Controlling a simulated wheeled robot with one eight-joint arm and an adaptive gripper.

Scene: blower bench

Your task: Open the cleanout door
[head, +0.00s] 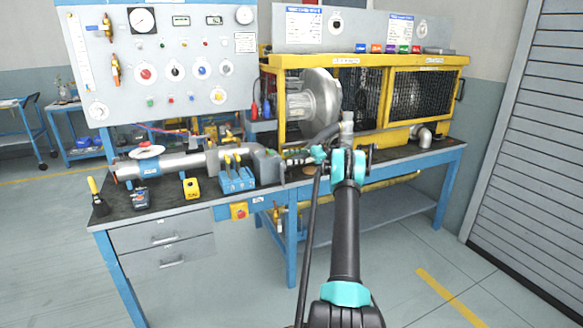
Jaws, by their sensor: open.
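My arm reaches up from the bottom of the head view to the bench. My gripper (291,158) is small in the picture, in front of the yellow cage and just right of a grey box-like fitting (266,164) at the end of a silver pipe (180,163). It is open and nothing shows between its fingers. Whether it touches the fitting cannot be told. I cannot single out the cleanout door for certain. The silver blower housing (314,104) stands partly inside the yellow mesh cage (427,93), and my arm hides part of the pipework below it.
The bench (185,205) carries a blue tool holder (236,180), a yellow box (191,188), a dark meter (140,198) and a yellow-handled brush (97,196) near its front edge. A gauge panel (165,65) stands behind. The floor in front is clear; a shutter (535,150) is at right.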

